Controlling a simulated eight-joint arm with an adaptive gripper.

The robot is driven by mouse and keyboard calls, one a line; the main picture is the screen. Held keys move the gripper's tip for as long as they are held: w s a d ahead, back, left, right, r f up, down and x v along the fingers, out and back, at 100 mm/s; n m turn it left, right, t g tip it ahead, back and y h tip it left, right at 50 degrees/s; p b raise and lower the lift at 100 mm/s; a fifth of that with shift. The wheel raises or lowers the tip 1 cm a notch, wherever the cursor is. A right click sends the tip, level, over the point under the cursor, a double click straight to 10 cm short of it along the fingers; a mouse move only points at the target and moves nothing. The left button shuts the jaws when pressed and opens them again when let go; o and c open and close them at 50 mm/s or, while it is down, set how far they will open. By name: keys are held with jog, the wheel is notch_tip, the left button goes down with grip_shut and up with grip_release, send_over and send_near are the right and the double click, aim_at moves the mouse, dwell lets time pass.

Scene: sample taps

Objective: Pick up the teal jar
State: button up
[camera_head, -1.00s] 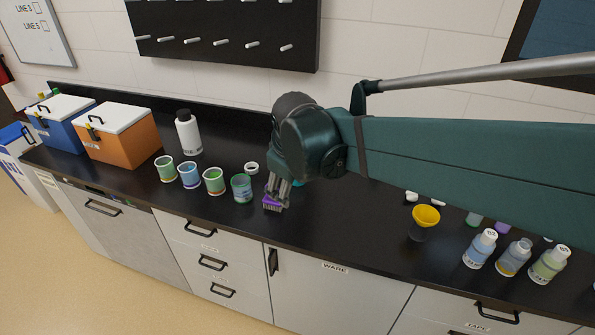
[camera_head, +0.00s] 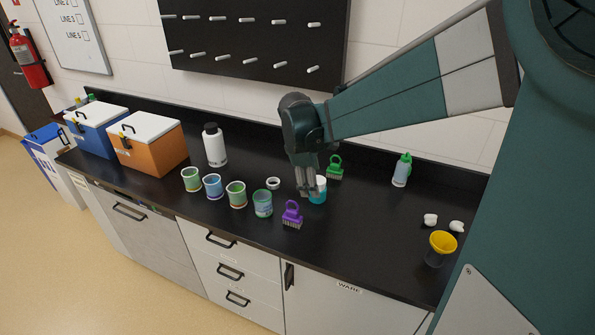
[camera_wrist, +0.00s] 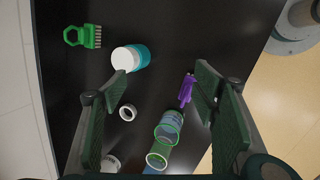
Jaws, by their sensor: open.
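The teal jar (camera_head: 319,194) stands upright on the black counter in the head view, partly hidden behind my gripper (camera_head: 307,192). In the wrist view the teal jar (camera_wrist: 142,55) shows its white lid and teal side, just beyond the tip of the left finger. My gripper (camera_wrist: 162,82) is open, with nothing held between its fingers. The jar lies toward the left finger, not centred in the gap. I cannot tell whether a finger touches it.
A white ring (camera_head: 273,183) and several cups (camera_head: 237,194) are to the left.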

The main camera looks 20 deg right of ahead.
aim_at(318, 180)
jog(key=w+d+f+n+p, duration=0.1)
jog(key=w+d+f, duration=0.1)
jog(key=w, duration=0.1)
jog(key=w+d+f+n+g+p, duration=0.1)
jog(key=w+d+f+n, duration=0.1)
jog(key=w+f, duration=0.1)
jog(key=w+d+f+n+g+h+p, duration=0.1)
jog(key=w+d+f+p, duration=0.1)
jog(key=w+f, duration=0.1)
jog(key=shift+w+d+f+n, duration=0.1)
jog(key=shift+w+f+n, duration=0.15)
jog(key=shift+w+n, duration=0.2)
jog(key=shift+w+d+f+g, duration=0.2)
jog(key=shift+w+f+g, duration=0.1)
jog(key=shift+f, duration=0.15)
jog(key=shift+d+f, duration=0.1)
jog(key=shift+f, duration=0.05)
jog(key=shift+x, duration=1.3)
jog(key=shift+x, duration=2.6)
jog(key=shift+c, duration=0.7)
jog(key=c, duration=0.9)
